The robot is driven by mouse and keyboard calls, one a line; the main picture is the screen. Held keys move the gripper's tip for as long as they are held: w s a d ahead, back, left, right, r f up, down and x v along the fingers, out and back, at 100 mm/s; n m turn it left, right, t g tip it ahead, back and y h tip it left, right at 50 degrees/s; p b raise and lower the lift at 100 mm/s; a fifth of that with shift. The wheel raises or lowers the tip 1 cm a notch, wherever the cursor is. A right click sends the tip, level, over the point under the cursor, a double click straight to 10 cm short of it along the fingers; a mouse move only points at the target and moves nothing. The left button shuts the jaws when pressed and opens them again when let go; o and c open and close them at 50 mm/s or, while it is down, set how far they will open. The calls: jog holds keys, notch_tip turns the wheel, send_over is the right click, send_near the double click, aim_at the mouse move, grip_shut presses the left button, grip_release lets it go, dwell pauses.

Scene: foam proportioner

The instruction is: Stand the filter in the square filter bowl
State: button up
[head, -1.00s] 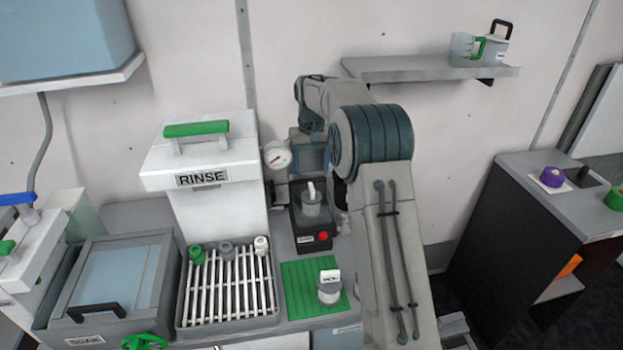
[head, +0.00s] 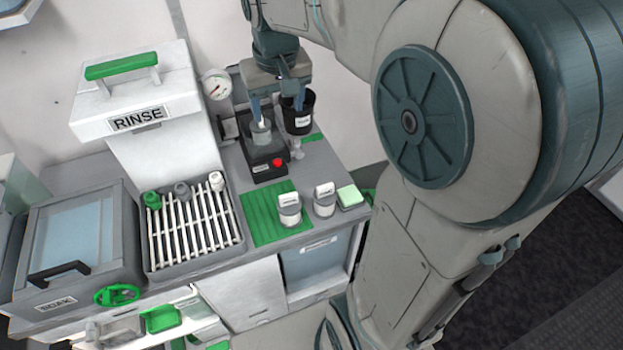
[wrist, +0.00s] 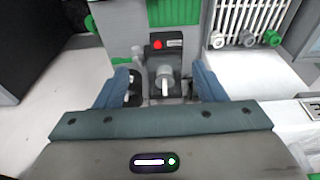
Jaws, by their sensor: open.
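My gripper (head: 277,112) is open and points down over the black stand with a red button (head: 267,158). A grey cylinder with a pale upright stem (head: 261,136) sits on this stand. In the wrist view the cylinder (wrist: 164,76) shows between my two blue fingers, and nothing is clasped. In the head view one finger is close to the pale stem; I cannot tell whether they touch. I cannot make out for certain which thing is the filter or the square filter bowl.
A pressure gauge (head: 216,84) is at the back left. The rinse rack (head: 193,226) holds several small capped parts. The green mat (head: 262,222) has bare space.

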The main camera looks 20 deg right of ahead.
jog(key=s+f, duration=0.2)
jog(key=s, duration=0.6)
jog(key=s+f+t, duration=0.1)
jog(key=s+f, duration=0.1)
jog(key=s, duration=0.6)
jog(key=shift+d+f+t, duration=0.15)
jog(key=shift+f+t, duration=0.15)
jog(key=shift+f, duration=0.1)
